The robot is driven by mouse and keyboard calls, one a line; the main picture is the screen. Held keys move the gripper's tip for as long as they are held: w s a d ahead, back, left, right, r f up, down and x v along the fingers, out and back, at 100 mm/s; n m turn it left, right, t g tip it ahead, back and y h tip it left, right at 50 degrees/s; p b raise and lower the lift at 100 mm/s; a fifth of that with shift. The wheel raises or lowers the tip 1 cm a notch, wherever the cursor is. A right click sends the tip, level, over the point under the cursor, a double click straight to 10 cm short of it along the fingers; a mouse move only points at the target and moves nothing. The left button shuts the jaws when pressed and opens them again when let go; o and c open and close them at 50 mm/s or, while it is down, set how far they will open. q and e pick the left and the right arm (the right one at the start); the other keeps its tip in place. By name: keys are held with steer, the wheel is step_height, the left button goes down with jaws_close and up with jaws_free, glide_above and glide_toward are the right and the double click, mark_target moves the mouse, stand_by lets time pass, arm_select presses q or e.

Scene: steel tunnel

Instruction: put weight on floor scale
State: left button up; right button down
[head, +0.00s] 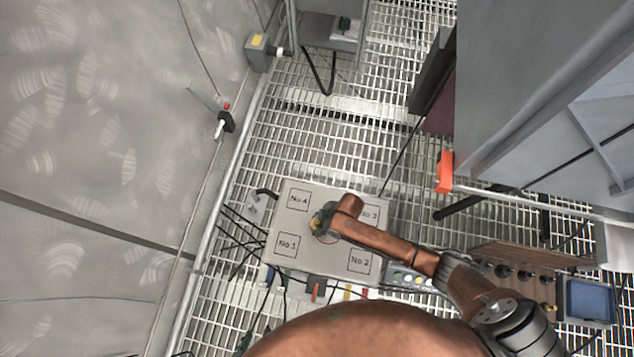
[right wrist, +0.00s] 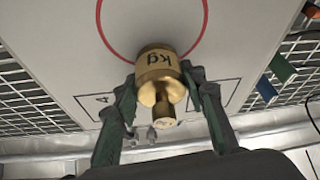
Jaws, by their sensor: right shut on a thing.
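The floor scale (head: 320,262) is a pale grey plate with corner squares marked No 1 to No 4. Part of its red centre circle shows in the head view. My right gripper (head: 322,220) is over the middle of the plate. The weight overlaps the near edge of the red circle (right wrist: 102,30) on the scale (right wrist: 230,40). I cannot tell whether it touches the plate. My left gripper is not in view.
The floor is steel grating (head: 330,145). Cables run by the scale's left side. A control box with buttons (head: 408,279) and a wooden rack (head: 520,258) stand to the right.

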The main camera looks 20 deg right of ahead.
steer(key=shift+w+r, duration=0.15)
arm_select(q)
steer(key=shift+f, duration=0.1)
arm_select(e)
steer(key=c, duration=1.2)
jaws_free()
steer(key=shift+f, duration=0.25)
steer(key=shift+r, duration=0.3)
arm_select(q)
steer(key=s+a+r+g+y+p, duration=0.2)
steer(key=s+a+r+g+p, duration=0.3)
steer(key=s+r, duration=0.5)
steer(key=shift+a+r+p, duration=0.75)
steer(key=shift+a+p, duration=0.05)
steer(key=shift+a, duration=0.45)
arm_select(e)
steer(key=v, duration=1.1)
steer(key=shift+s+d+r, duration=0.2)
steer(key=shift+r, duration=0.15)
